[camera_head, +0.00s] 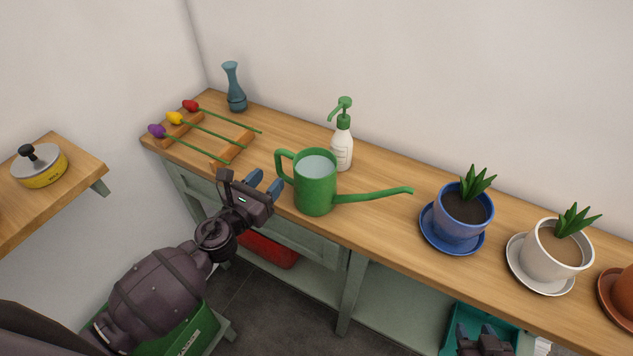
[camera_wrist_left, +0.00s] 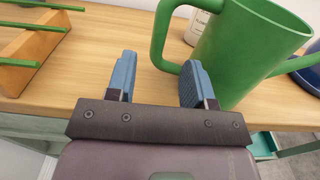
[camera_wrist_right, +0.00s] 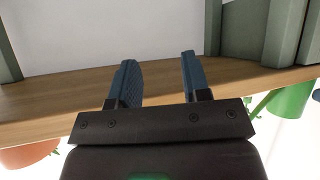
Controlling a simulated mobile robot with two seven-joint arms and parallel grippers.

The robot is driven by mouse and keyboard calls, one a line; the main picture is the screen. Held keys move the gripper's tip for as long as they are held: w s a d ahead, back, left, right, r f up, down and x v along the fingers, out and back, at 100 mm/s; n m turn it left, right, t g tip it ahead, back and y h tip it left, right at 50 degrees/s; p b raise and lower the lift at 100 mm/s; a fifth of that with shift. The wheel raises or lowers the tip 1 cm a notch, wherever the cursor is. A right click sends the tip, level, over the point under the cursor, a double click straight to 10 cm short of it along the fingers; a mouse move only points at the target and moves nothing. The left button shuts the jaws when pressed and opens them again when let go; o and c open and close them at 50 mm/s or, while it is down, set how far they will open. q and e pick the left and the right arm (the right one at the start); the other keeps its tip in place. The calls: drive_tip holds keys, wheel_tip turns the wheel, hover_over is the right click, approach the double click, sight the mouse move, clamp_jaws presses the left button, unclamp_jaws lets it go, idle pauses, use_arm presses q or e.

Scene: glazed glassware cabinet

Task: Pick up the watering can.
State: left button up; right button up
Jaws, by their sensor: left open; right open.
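The green watering can (camera_head: 316,184) stands upright on the wooden counter, its spout pointing right and its loop handle (camera_head: 284,164) on the left. My left gripper (camera_head: 265,183) is open and empty, just left of the can at the counter's front edge. In the left wrist view, the can (camera_wrist_left: 250,45) fills the upper right. Its handle (camera_wrist_left: 159,40) shows beyond and between the open fingers (camera_wrist_left: 157,82), near the right finger; contact cannot be told. My right gripper (camera_wrist_right: 158,80) is open and empty, low in front of the counter.
A pump bottle (camera_head: 341,148) stands behind the can. A wooden rack (camera_head: 232,150) with flowers lies to the left, near a blue vase (camera_head: 236,92). A blue potted plant (camera_head: 461,220) and a white one (camera_head: 549,258) stand right, past the spout.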

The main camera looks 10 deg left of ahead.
sight(278, 169)
use_arm(q)
drive_tip(key=shift+x, duration=2.8)
clamp_jaws()
